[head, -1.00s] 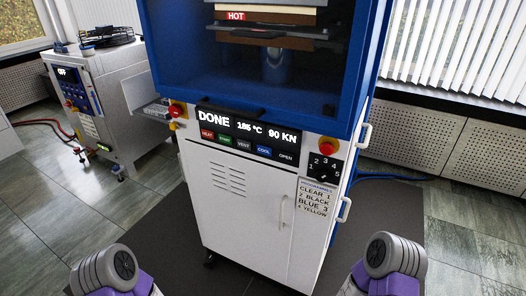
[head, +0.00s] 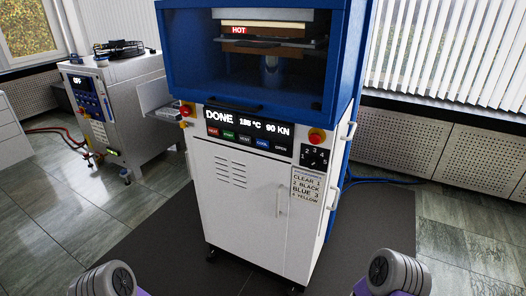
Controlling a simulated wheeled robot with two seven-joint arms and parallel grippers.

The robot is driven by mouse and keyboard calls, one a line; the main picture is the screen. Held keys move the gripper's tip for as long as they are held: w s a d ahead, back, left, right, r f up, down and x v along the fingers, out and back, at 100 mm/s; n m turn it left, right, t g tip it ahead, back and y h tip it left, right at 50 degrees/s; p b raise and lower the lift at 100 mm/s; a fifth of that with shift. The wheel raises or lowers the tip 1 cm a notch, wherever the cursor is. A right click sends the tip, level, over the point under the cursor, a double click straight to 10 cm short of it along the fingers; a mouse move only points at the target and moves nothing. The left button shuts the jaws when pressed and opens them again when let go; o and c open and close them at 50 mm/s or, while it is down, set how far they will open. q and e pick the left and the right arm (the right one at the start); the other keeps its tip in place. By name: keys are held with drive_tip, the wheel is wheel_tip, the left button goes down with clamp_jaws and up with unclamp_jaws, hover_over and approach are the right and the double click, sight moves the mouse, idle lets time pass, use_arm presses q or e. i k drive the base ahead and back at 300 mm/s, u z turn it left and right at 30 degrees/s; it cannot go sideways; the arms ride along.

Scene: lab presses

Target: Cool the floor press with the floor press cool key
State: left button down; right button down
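The floor press (head: 245,210) stands ahead, a white cabinet with a blue upper chamber. Its display (head: 245,122) reads DONE, about 185 °C and 90 KN. Below the display is a row of keys: red, green, dark VENT, blue COOL and dark OPEN. The floor press cool key (head: 262,143) is the blue one, right of the middle. Inside the chamber, a red HOT label (head: 239,30) shows on the platen stack. Parts of my two arms show at the bottom left and bottom right, well short of the press. Neither gripper is in view.
Red stop buttons sit at the panel's left (head: 186,109) and right (head: 316,135). A dial (head: 314,157) and a programme card (head: 307,186) are on the right. A grey machine (head: 115,110) reading OFF stands at left. Dark mat (head: 165,235) and open floor lie in front.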

sight(265, 144)
drive_tip(key=z, duration=0.8)
drive_tip(key=i, duration=0.7)
drive_tip(key=u, duration=2.05)
